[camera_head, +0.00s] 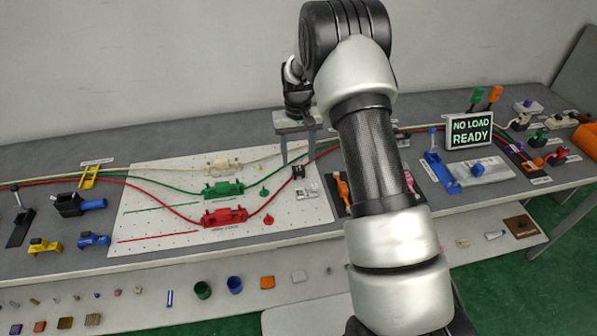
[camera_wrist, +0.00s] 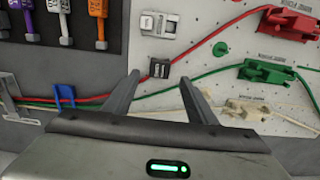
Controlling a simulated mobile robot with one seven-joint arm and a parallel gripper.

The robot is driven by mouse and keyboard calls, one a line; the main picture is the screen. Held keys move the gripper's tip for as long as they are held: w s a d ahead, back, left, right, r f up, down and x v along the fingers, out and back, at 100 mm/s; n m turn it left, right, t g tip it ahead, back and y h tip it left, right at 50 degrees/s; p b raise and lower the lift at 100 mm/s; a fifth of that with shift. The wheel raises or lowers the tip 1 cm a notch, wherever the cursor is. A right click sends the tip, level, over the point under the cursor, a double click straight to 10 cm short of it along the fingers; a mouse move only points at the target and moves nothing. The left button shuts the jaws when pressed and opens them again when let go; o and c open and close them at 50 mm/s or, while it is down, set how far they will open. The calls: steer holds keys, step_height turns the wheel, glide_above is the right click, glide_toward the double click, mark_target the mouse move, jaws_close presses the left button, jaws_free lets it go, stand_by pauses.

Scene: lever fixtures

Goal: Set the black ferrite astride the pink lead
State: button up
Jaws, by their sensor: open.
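The black ferrite (camera_head: 298,172) is a small dark block at the right part of the white pegboard. It also shows in the wrist view (camera_wrist: 159,68), between and just beyond the fingertips. The red lead (camera_wrist: 205,47) runs up to it there; whether the ferrite straddles or only touches that lead I cannot tell. No lead on the board looks plainly pink; a purplish-pink lead (camera_head: 511,148) shows at far right. My gripper (camera_head: 297,150) is open and empty above the board, behind the ferrite. Its fingers also show in the wrist view (camera_wrist: 160,82), pointing towards the ferrite.
A green lead (camera_wrist: 200,76) and a cream lead run nearby. Red (camera_head: 225,217) and green (camera_head: 223,189) housings stand on the pegboard (camera_head: 150,210). A white switch block (camera_wrist: 159,25) lies close to the ferrite. A blue clip (camera_wrist: 65,96) stands left. My arm hides the bench's middle.

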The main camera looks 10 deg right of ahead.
mark_target(298, 168)
step_height(298, 168, down, 4)
steer(key=shift+s+f, duration=0.1)
steer(key=shift+f, duration=0.05)
steer(key=c, duration=1.2)
steer(key=shift+o, duration=0.2)
